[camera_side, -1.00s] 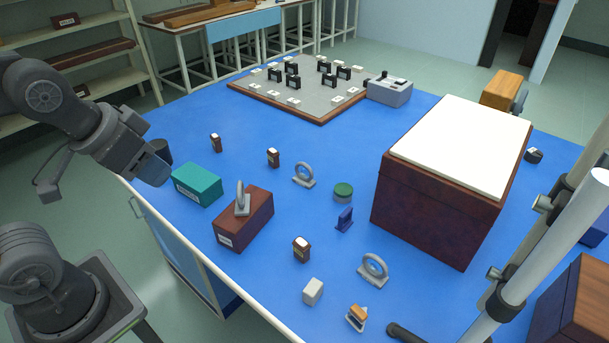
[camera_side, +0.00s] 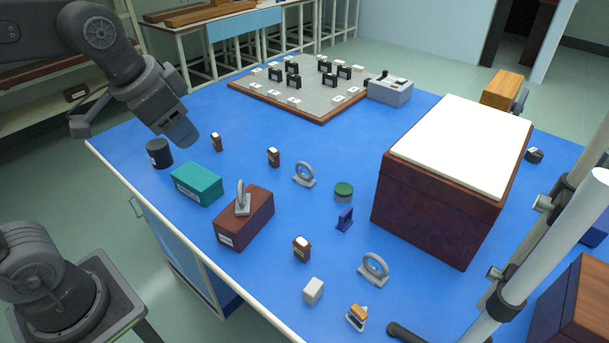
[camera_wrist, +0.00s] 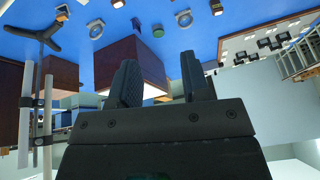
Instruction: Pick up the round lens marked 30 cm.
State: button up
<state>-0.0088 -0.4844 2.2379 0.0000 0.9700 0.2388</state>
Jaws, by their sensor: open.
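Three round lenses in grey ring mounts show in the side view. One lens (camera_side: 242,199) stands on a brown box (camera_side: 250,222). Another lens (camera_side: 304,174) stands on the blue bench top behind it, and a third lens (camera_side: 374,267) stands near the front right. No 30 cm marking can be read, so I cannot tell which lens bears it. My gripper (camera_side: 183,137) is above the bench's left side, apart from all the lenses. In the wrist view my gripper (camera_wrist: 160,62) is open with nothing between its fingers.
A teal box (camera_side: 195,184) and a black cylinder (camera_side: 159,154) are near my gripper. A large brown box with a white top (camera_side: 460,145) stands at the right. Small brown blocks (camera_side: 274,157), a green-topped round container (camera_side: 343,192) and a white block (camera_side: 313,291) are scattered about.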

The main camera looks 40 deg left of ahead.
jog(key=w+r+m+g, duration=0.1)
jog(key=w+m, duration=0.3)
jog(key=w, duration=0.7)
jog(key=m+g, duration=0.4)
jog(key=m, duration=0.7)
send_over(304, 162)
notch_tip(304, 162, down, 18)
jog(key=f, duration=0.8)
jog(key=shift+w+f, duration=0.3)
jog(key=shift+f, duration=0.05)
jog(key=shift+s+f, duration=0.15)
jog(key=shift+f, duration=1.2)
jog(key=shift+s+f, duration=0.1)
jog(key=shift+f, duration=1.2)
grip_shut()
